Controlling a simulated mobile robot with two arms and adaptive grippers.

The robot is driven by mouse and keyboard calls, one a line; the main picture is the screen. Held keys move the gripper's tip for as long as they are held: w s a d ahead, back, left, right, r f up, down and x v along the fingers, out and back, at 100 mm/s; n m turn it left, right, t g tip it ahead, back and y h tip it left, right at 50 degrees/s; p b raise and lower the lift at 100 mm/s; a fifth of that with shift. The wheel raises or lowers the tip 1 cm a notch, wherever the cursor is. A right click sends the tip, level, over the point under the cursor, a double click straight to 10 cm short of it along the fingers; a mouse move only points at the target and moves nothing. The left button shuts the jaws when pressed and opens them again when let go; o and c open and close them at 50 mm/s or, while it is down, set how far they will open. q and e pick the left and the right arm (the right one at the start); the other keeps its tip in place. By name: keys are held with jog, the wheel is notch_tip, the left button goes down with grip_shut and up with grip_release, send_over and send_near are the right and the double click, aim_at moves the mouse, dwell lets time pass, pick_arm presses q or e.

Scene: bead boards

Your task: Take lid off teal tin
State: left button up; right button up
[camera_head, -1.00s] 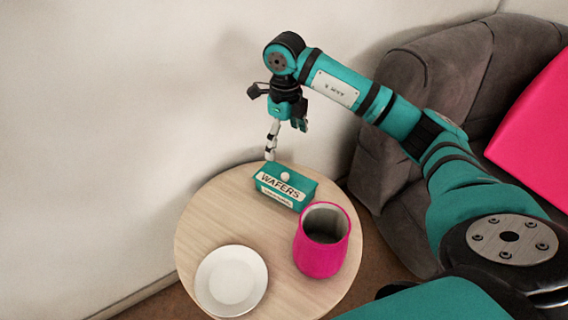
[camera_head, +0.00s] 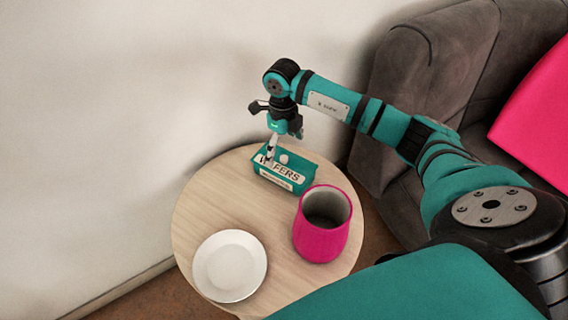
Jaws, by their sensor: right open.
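The teal tin (camera_head: 280,180) stands on the round wooden table, with "WAFERS" on its lid (camera_head: 291,172) and a small white knob (camera_head: 284,158) on top. The lid is on the tin. My right gripper (camera_head: 271,155) points down over the left part of the lid, beside the knob. It is open and holds nothing that I can see. One finger hides part of the lettering; I cannot tell whether it touches the lid. My left gripper is not in view.
A pink cup (camera_head: 322,235) stands just right of and in front of the tin. A white plate (camera_head: 230,266) lies at the front left of the round table (camera_head: 205,215). A wall is behind, and a grey sofa (camera_head: 385,130) is at the right. The table's left side is clear.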

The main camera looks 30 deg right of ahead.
aim_at(281, 156)
jog(key=f, duration=0.5)
jog(key=shift+w+b, duration=0.25)
jog(key=shift+b, duration=0.1)
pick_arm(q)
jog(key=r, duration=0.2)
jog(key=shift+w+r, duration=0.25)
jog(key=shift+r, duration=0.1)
pick_arm(e)
jog(key=c, duration=1.1)
